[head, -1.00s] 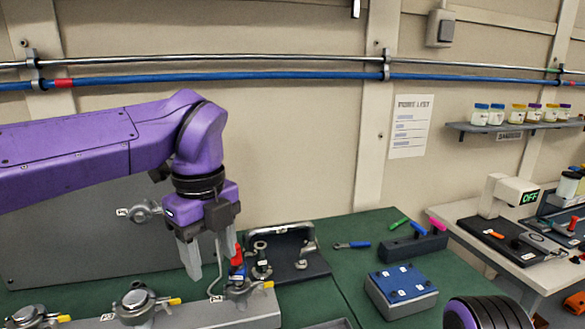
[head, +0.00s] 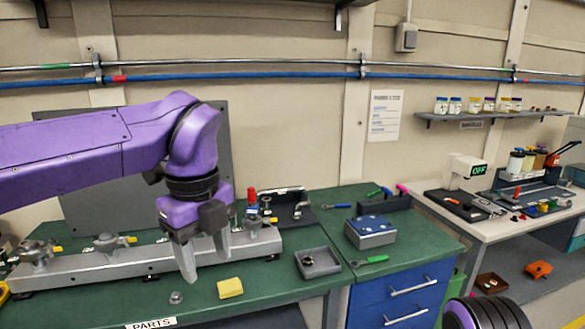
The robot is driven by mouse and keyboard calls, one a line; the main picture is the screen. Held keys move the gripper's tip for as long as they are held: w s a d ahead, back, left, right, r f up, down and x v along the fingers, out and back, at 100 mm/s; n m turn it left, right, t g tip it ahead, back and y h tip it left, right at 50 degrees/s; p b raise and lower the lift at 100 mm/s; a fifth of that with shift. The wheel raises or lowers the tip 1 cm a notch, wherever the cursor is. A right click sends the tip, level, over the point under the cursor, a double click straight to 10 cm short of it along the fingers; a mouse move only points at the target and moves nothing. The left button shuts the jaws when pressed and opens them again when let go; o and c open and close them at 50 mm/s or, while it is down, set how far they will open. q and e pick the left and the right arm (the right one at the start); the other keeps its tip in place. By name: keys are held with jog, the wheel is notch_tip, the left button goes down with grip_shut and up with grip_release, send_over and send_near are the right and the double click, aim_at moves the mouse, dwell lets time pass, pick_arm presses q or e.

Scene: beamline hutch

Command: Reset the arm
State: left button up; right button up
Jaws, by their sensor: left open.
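My left arm comes in from the left in the head view. Its left gripper (head: 207,262) points down over the green bench (head: 240,316), in front of the grey rail. The jaws are open with nothing between them. The tips are near a yellow block (head: 230,287) and a small clear dome (head: 176,297), apart from both as far as I can tell. My right gripper is not in view; only a dark, purple-striped part of my own body shows at the bottom right.
The grey rail (head: 130,264) carries several clamp fittings (head: 108,242). A red-topped piece (head: 252,197) stands behind its right end. A white bench (head: 500,229) stands farther right.

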pick_arm(q)
jog(key=w+a+f+m+t+y, duration=0.6)
jog(key=w+a+f+m, duration=0.2)
jog(key=a+m, duration=0.15)
jog(key=a+f+m+t+y+b, duration=0.1)
jog(key=a+f+m+t+b, duration=0.2)
jog(key=f+m, duration=1.65)
jog(key=s+f+m+h, duration=0.25)
jog(key=s+f, duration=0.35)
jog(key=f, duration=0.3)
jog(key=s+f+m+h, duration=0.1)
jog(key=s+f+m, duration=0.4)
jog(key=f, duration=0.4)
jog(key=s+a+f+m+g+b, duration=0.1)
jog(key=s+f, duration=0.4)
jog(key=s, duration=0.5)
jog(key=s+a+f+m+g+b, duration=0.1)
jog(key=s+a+f+m+g, duration=0.1)
jog(key=s+f, duration=0.4)
jog(key=s+a+g, duration=0.1)
jog(key=s+g, duration=0.1)
jog(key=s, duration=0.3)
jog(key=shift+s+a+f+g, duration=0.2)
jog(key=shift+s+a+g, duration=0.1)
jog(key=shift+g, duration=0.1)
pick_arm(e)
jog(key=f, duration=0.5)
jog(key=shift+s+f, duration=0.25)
pick_arm(q)
jog(key=shift+w, duration=0.1)
